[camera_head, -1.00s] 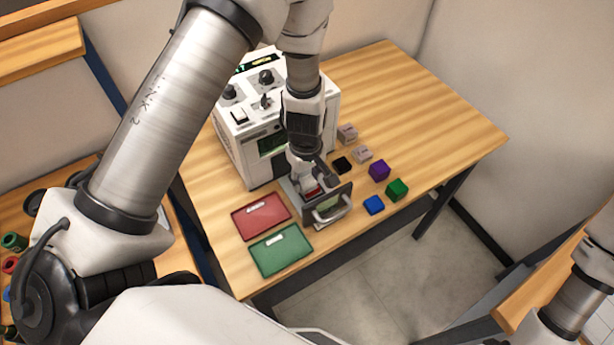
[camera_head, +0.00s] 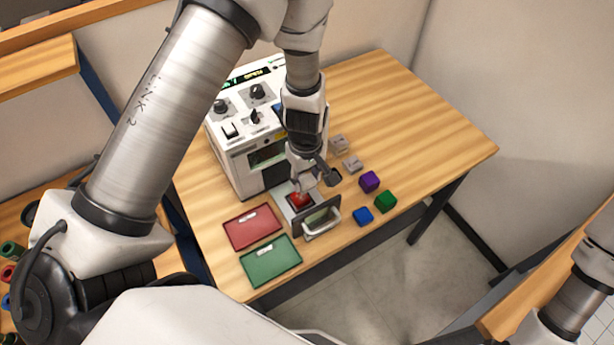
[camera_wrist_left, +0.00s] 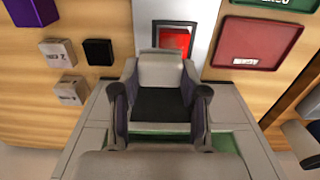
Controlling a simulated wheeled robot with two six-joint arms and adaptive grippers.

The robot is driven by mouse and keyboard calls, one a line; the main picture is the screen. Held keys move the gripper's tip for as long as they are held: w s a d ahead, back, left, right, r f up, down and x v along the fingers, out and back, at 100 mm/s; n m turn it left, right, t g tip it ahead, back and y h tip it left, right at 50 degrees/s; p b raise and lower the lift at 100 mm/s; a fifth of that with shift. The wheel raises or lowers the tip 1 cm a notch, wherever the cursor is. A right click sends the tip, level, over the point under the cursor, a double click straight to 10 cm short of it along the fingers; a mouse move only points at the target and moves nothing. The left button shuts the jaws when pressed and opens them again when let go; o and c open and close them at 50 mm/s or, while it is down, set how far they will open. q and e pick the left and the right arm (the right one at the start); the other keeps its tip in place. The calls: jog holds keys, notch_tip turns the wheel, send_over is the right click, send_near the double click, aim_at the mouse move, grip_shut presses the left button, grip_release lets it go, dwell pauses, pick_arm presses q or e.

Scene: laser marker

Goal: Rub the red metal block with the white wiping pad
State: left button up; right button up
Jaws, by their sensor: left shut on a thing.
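The red metal block (camera_head: 299,199) sits on the pale metal plate (camera_head: 285,194) in front of the white marking machine. The block also shows in the left wrist view (camera_wrist_left: 174,39), just beyond the gripper. My left gripper (camera_head: 306,182) is low over the plate, close to the block on its machine-side right. It is shut on a pale piece with a dark face (camera_wrist_left: 160,72), which appears to be the white wiping pad. The gripper hides much of the pad, and I cannot tell whether the pad touches the block. My right gripper is out of view.
A dark upright panel with a handle (camera_head: 321,219) stands at the plate's front edge. A red tray (camera_head: 240,232) and green tray (camera_head: 262,270) lie left. Purple (camera_head: 370,181), blue (camera_head: 363,215) and green (camera_head: 385,201) blocks lie right. The table's right part is clear.

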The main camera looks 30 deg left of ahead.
pick_arm(q)
notch_tip(320, 180, up, 4)
jog(key=p, duration=0.2)
jog(key=shift+w+d+f+p, duration=0.1)
jog(key=shift+w+f+p, duration=0.05)
jog(key=shift+f+p, duration=0.15)
jog(key=shift+r+p, duration=0.5)
jog(key=shift+r, duration=0.1)
